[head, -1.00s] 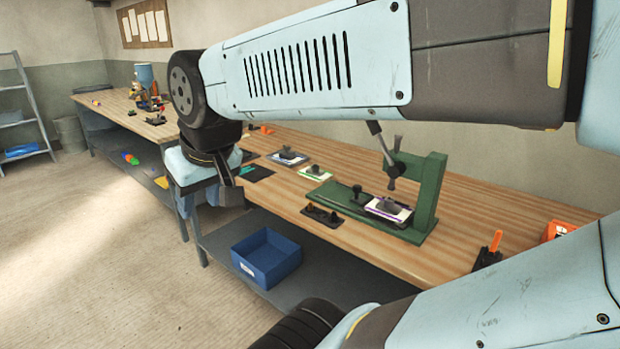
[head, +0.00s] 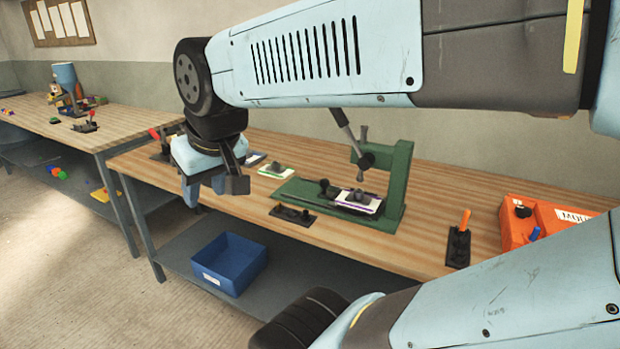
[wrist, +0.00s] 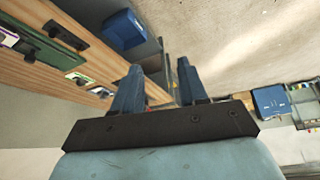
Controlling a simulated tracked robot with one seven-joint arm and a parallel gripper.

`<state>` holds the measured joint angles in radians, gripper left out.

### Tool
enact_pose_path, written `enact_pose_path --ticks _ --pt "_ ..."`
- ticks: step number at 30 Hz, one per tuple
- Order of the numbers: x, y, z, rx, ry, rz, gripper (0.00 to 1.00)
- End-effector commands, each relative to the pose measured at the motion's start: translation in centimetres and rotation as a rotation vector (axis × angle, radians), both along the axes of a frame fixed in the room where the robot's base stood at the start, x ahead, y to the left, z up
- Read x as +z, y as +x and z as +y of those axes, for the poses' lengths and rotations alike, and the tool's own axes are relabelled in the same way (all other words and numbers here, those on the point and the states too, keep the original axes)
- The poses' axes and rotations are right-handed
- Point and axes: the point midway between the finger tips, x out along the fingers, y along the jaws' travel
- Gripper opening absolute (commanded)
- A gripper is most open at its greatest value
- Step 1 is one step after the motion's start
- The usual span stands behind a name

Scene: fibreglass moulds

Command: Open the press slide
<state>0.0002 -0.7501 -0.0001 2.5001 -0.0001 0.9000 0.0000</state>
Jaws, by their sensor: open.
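The green press (head: 396,190) stands on the wooden bench, with a raised lever and a spindle above its bed. A light plate with a purple edge and a dark block (head: 358,201) sits under the spindle. A black knob (head: 324,186) stands at the plate's left, on the green base. I cannot tell exactly where the slide ends. My gripper (head: 216,188) is open and empty, left of the press and apart from it, near the bench's front left. In the wrist view my gripper (wrist: 158,80) shows two spread fingers, with the green base (wrist: 38,44) off to the upper left.
A small black fixture (head: 292,215) lies in front of the press. A green-edged plate (head: 276,171) lies behind-left of it. An orange-handled switch (head: 459,243) and an orange box (head: 550,222) are at the right. A blue bin (head: 228,264) sits on the lower shelf.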

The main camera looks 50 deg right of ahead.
Motion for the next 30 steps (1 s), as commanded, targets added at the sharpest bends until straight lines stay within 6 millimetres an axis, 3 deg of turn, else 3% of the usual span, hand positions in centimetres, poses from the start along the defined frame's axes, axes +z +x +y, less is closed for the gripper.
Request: enact_pose_path --ticks 8,15,24,30 --pt "0.0 0.0 0.0 0.000 0.000 0.000 0.43" --pt "0.4 1.2 -0.9 -0.064 0.025 0.017 0.60" --pt "1.1 7.6 -7.8 -0.442 0.140 0.098 0.60" --pt "0.4 11.8 -13.2 -0.738 0.199 0.144 0.60"
